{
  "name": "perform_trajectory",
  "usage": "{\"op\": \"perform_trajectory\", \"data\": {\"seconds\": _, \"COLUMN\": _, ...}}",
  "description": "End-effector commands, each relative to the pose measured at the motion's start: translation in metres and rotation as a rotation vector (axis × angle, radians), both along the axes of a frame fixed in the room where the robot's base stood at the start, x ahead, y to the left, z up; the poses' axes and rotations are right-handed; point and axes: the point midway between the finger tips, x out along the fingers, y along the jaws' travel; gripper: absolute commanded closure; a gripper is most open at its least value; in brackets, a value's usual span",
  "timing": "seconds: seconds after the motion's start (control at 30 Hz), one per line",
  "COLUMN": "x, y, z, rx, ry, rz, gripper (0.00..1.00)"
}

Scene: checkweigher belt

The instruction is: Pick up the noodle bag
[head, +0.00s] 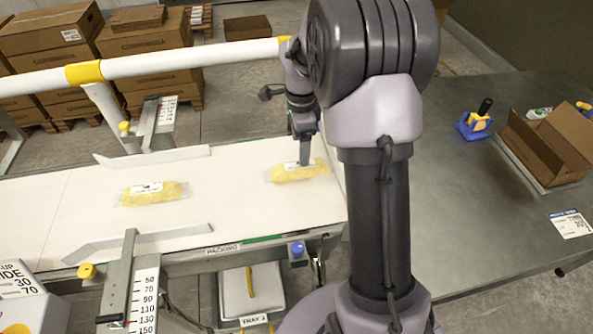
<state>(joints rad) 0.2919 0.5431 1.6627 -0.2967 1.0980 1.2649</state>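Two clear bags of yellow noodles with white labels lie flat on the pale belt (75,205). One noodle bag (290,173) is near the belt's right end. The other noodle bag (165,195) lies further left, between the two guide rails. My gripper (304,162) points down at the right part of the right-hand bag, with its tip at or just behind the bag. I cannot tell whether it touches the bag. Only one finger shows clearly, so the gap between the fingers is hidden.
Guide rails (150,157) and (135,242) flank the belt. A white and yellow barrier rail (190,62) runs behind it. A grey table (470,215) on the right holds an open cardboard box (545,148) and a blue tape dispenser (474,125). A tray (250,290) sits below the belt.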

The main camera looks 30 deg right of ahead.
Motion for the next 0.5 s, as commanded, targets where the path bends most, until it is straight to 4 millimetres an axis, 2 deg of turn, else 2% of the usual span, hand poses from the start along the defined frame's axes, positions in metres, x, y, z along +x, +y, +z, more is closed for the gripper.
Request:
{"op": "perform_trajectory", "data": {"seconds": 0.03, "x": 0.0, "y": 0.0, "z": -0.018, "rx": 0.0, "ry": 0.001, "rz": 0.001, "gripper": 0.24}}
{"op": "perform_trajectory", "data": {"seconds": 0.1, "x": 0.0, "y": 0.0, "z": -0.031, "rx": -0.001, "ry": 0.0, "rz": 0.003, "gripper": 0.24}}
{"op": "perform_trajectory", "data": {"seconds": 0.33, "x": -0.001, "y": 0.001, "z": -0.052, "rx": 0.0, "ry": -0.001, "rz": 0.002, "gripper": 0.24}}
{"op": "perform_trajectory", "data": {"seconds": 0.5, "x": -0.005, "y": 0.002, "z": -0.088, "rx": 0.0, "ry": 0.0, "rz": 0.003, "gripper": 0.24}}
